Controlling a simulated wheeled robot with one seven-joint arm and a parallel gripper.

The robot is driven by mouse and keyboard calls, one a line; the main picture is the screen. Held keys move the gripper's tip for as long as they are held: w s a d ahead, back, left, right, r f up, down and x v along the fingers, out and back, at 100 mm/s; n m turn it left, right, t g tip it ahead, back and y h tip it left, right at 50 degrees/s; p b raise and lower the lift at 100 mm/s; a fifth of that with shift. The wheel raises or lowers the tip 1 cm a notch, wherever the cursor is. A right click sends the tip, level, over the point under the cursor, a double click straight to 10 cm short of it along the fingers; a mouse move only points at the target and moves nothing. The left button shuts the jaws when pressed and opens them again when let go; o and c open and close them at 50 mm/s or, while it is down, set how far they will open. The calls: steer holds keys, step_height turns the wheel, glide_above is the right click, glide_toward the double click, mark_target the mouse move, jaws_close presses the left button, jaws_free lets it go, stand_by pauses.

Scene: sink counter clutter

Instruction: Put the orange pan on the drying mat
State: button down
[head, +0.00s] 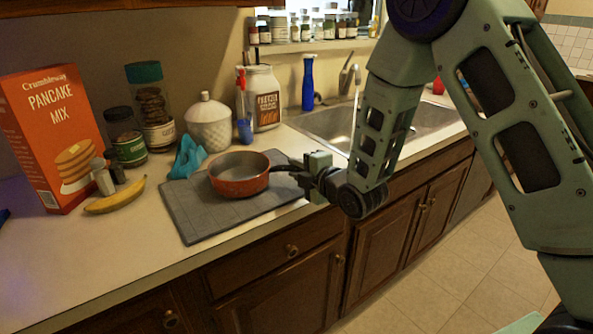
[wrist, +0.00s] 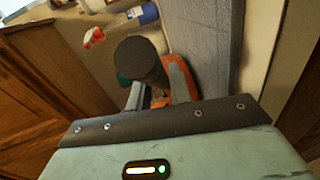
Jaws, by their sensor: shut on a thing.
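The orange pan (head: 240,185) is in the head view, upright over the grey drying mat (head: 207,222). Its base looks to be on the mat or just above it; I cannot tell if they touch. My gripper (head: 302,172) is shut on the pan's dark handle, to the right of the pan at the mat's right edge. In the wrist view the dark handle end (wrist: 141,60) sticks out before my gripper, and part of the orange pan (wrist: 181,80) shows behind it. The mat (wrist: 205,40) also shows there; most of the pan is hidden.
A banana (head: 115,197), pancake mix box (head: 55,130) and several jars stand left and behind. The sink (head: 420,130) is at right. Counter at front left is clear.

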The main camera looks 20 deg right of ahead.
steer(key=shift+f, duration=0.35)
steer(key=c, duration=1.7)
jaws_free()
steer(key=shift+f, duration=0.15)
steer(key=o, duration=0.4)
